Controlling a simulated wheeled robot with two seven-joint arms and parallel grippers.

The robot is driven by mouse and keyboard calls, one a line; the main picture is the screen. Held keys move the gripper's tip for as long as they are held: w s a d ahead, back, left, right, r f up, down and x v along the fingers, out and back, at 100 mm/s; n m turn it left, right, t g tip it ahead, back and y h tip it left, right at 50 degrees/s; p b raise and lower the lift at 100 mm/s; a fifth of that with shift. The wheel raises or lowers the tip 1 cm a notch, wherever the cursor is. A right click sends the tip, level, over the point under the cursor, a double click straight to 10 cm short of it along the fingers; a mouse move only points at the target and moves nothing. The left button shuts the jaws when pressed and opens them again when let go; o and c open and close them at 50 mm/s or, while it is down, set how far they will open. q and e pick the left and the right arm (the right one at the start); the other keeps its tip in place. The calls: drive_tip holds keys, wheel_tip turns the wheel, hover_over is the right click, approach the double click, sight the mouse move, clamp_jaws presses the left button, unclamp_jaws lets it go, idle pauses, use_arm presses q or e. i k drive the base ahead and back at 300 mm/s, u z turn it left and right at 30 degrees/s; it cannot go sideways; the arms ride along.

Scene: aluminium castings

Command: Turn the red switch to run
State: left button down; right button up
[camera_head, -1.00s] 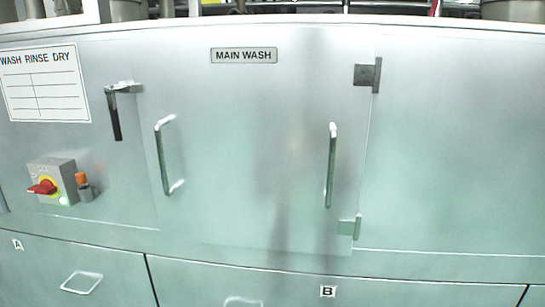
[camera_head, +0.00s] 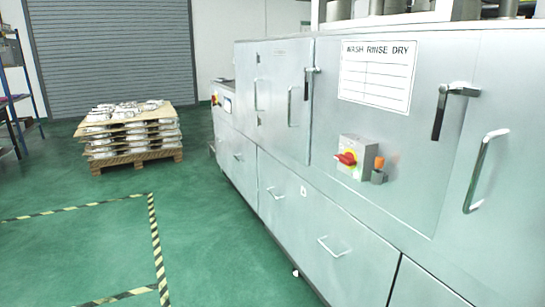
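The red switch (camera_head: 345,159) is a red rotary handle on a yellow disc, on the front of a small grey box (camera_head: 355,152). The box is fixed to the silver washing machine's front panel, right of the middle in the head view. The handle looks roughly level, pointing left; its marks are too small to read. An orange-topped fitting (camera_head: 379,166) sits just right of the box. Neither of my grippers shows in the head view.
The machine's front (camera_head: 310,200) runs from the right to the back, with protruding door handles (camera_head: 475,172) and drawer handles (camera_head: 333,247). A pallet stack of castings (camera_head: 130,135) stands at the back left. The green floor (camera_head: 95,240) with striped tape is clear at left.

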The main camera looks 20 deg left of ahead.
sight(347, 158)
drive_tip(key=z, duration=0.1)
drive_tip(key=i, duration=1.55)
drive_tip(key=z, duration=0.25)
